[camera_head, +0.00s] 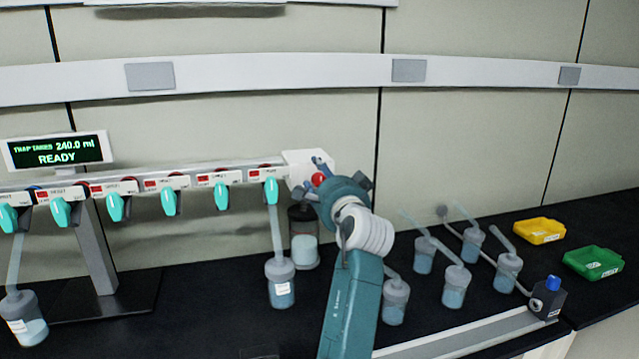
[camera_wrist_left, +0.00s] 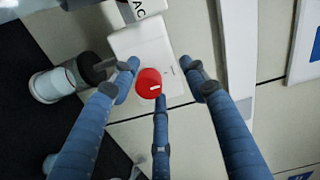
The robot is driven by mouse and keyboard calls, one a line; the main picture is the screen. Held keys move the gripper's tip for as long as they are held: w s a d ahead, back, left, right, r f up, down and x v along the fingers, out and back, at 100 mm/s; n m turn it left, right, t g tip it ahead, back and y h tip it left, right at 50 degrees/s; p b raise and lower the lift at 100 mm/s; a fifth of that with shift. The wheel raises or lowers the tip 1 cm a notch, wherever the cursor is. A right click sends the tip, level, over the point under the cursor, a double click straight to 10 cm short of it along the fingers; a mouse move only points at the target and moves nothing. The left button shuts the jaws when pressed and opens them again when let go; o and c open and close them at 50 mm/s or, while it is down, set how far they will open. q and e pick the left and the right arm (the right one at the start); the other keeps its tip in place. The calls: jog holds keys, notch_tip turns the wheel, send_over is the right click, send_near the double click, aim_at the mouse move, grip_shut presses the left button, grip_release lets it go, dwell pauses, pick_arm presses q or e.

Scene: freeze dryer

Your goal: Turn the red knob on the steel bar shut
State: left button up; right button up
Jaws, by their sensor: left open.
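The red knob (camera_head: 318,179) is on a white block (camera_head: 297,160) at the right end of the steel bar (camera_head: 135,175). In the left wrist view the knob (camera_wrist_left: 149,83) is a round red disc with a short white mark, in front of the white block (camera_wrist_left: 143,45). My left gripper (camera_head: 322,174) is at the knob, its blue fingers spread around it. In the left wrist view the open fingers (camera_wrist_left: 156,78) stand on several sides of the knob, with gaps at the sides; contact cannot be told. My right gripper is not in view.
Several teal valve handles (camera_head: 222,196) hang along the bar, some with flasks (camera_head: 281,284) below. A dark-capped jar (camera_head: 304,243) stands under the white block. More flasks (camera_head: 455,287), a yellow tray (camera_head: 539,231) and a green tray (camera_head: 593,262) are at right.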

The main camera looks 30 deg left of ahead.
pick_arm(q)
notch_tip(320, 180, up, 8)
jog(key=shift+a+r, duration=0.15)
jog(key=shift+r, duration=0.1)
jog(key=shift+s, duration=0.1)
dwell(0.4)
